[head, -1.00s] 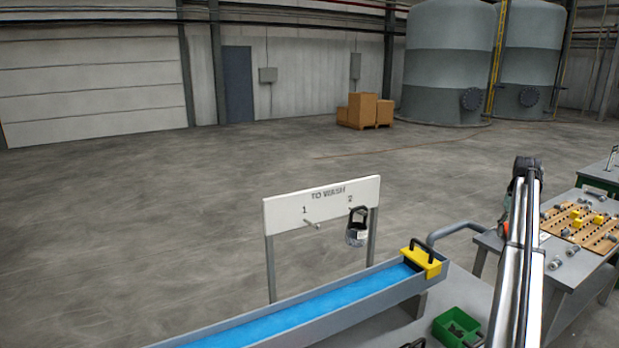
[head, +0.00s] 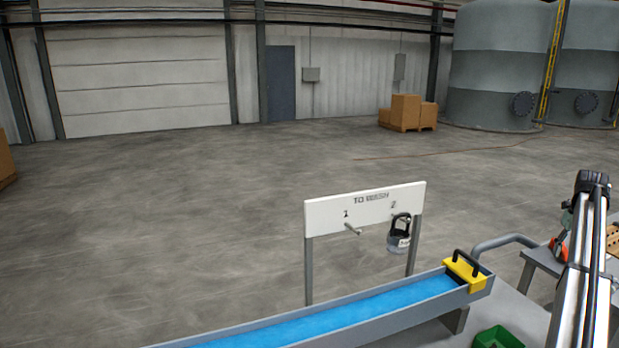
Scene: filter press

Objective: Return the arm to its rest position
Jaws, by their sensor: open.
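My arm stands at the right edge of the head view, a silver and black link running up from the bottom to a dark joint. My gripper cannot be made out in this view. A small orange and dark thing (head: 559,249) shows just left of the arm, partly hidden by it; I cannot tell what it is.
A white "TO WASH" board (head: 330,213) has a bare peg 1 (head: 352,229); a dark-handled jar-like item (head: 398,236) hangs at 2. A blue-lined trough (head: 330,312) has a yellow handled block (head: 465,274) at its end. A green bin (head: 497,338) sits below. Open floor lies beyond.

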